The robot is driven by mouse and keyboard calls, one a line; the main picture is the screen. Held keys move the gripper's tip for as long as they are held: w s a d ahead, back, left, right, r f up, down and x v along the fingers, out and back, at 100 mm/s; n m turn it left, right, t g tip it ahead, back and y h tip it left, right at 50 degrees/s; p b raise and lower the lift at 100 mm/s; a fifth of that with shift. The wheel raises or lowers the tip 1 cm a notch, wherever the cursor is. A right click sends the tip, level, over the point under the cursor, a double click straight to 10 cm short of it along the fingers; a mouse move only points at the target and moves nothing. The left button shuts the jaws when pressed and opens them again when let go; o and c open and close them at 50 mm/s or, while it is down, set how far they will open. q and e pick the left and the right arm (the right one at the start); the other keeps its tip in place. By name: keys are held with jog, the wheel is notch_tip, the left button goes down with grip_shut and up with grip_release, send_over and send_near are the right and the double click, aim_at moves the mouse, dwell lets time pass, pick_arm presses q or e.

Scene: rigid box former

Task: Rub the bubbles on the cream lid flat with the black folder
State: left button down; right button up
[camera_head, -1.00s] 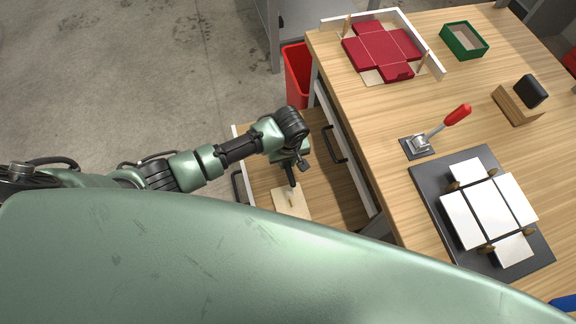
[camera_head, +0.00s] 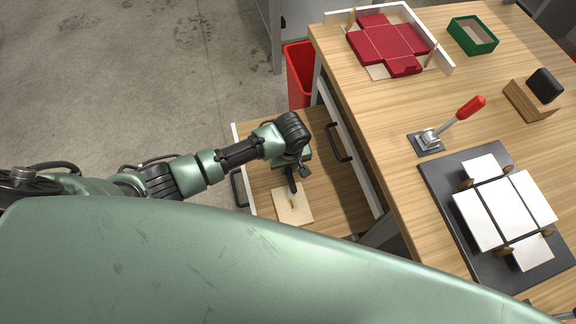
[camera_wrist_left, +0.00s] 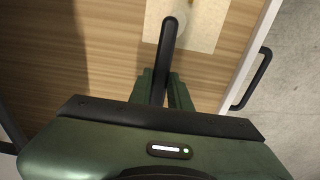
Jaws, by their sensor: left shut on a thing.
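The cream lid (camera_head: 301,215) lies flat in the open drawer at lower centre. It also shows at the top of the left wrist view (camera_wrist_left: 209,32). My left gripper (camera_head: 291,168) is over the drawer, shut on the black folder (camera_wrist_left: 168,48), a slim dark bar. The folder's far end reaches over the lid; I cannot tell whether it touches. A small pale rounded spot shows beside the folder's tip, but individual bubbles are too small to make out. My right gripper is not in view.
The drawer (camera_head: 262,185) has raised walls and a black handle. The table to the right carries a red box blank (camera_head: 388,44), a green tray (camera_head: 472,36), a red-handled clamp (camera_head: 430,140), and a dark plate (camera_head: 447,187) with white panels. A red bin (camera_head: 300,75) stands behind.

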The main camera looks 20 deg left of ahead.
pick_arm(q)
jog(key=shift+f, duration=0.4)
dwell(0.4)
dwell(1.4)
jog(key=shift+s+d+p, duration=0.5)
jog(key=shift+s+p, duration=0.15)
jog(key=shift+p, duration=0.5)
jog(key=shift+s+d+f+p, duration=0.1)
jog(key=shift+s+d+p, duration=0.05)
jog(key=shift+s+p, duration=0.25)
dwell(0.4)
jog(key=shift+w, duration=0.15)
jog(key=shift+w+a, duration=0.25)
jog(key=shift+w, duration=0.05)
jog(key=shift+w, duration=0.15)
dwell(0.4)
jog(key=shift+w+a, duration=0.45)
dwell(0.3)
jog(key=shift+s, duration=0.15)
